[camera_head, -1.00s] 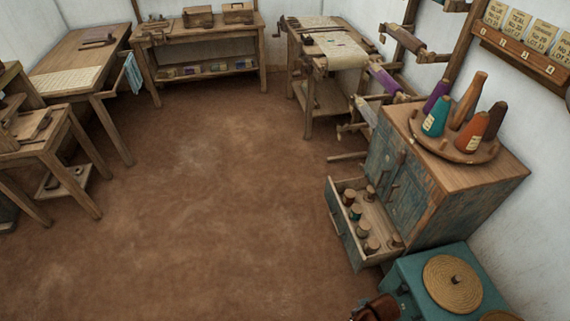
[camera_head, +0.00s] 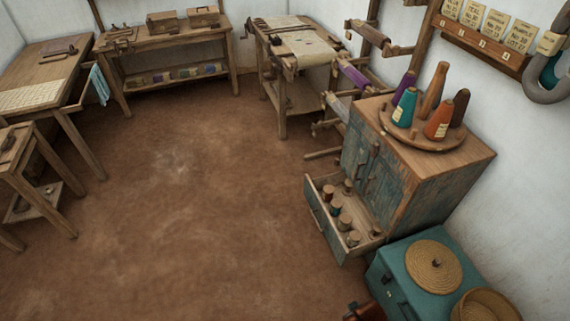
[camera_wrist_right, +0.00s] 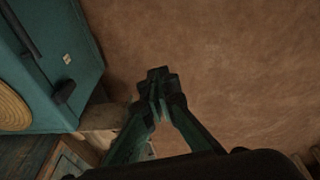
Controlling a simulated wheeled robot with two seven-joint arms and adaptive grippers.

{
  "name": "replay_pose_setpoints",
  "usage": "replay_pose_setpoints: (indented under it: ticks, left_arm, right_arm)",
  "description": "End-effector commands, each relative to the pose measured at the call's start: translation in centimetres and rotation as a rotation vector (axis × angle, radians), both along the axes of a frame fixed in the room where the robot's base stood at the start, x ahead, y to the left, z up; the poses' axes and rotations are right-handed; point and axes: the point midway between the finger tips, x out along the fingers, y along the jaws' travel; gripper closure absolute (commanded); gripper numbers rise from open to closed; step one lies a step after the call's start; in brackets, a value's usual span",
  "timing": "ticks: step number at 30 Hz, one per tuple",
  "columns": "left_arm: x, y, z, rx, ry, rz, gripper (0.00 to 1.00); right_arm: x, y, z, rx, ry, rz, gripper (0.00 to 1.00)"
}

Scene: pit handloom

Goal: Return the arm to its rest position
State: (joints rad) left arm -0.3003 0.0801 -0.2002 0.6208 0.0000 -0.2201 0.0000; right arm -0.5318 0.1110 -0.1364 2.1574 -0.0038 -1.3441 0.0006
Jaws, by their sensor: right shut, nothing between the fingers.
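My right gripper (camera_wrist_right: 158,80) shows in the wrist view, with its dark fingers together and nothing between them. It is over the bare brown floor, to the right of the teal chest (camera_wrist_right: 85,50). The left gripper is in no view.
A loom (camera_head: 290,60) and tables stand beyond. The middle floor is clear.

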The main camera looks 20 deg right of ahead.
Motion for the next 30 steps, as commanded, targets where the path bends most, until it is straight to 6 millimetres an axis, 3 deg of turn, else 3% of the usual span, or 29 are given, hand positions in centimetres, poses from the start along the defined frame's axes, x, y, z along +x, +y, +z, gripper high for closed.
replay_pose_setpoints:
  ticks: [5,8,14,18,24,30]
  left_arm:
    - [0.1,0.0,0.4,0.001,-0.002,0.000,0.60]
    - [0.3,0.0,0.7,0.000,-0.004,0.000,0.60]
    - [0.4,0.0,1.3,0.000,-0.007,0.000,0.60]
    - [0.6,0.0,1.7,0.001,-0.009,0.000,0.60]
    - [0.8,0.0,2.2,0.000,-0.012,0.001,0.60]
    - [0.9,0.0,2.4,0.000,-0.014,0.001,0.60]
  right_arm:
    - [-0.8,0.4,-6.5,0.009,0.030,0.010,1.00]
    - [-2.1,0.6,-11.4,0.014,0.051,0.019,1.00]
    - [-6.7,1.1,-20.7,0.023,0.090,0.040,1.00]
    - [-11.4,1.4,-26.0,0.028,0.119,0.057,1.00]
    - [-18.8,1.4,-30.7,0.033,0.155,0.078,1.00]
    - [-23.4,1.1,-32.4,0.034,0.173,0.090,1.00]
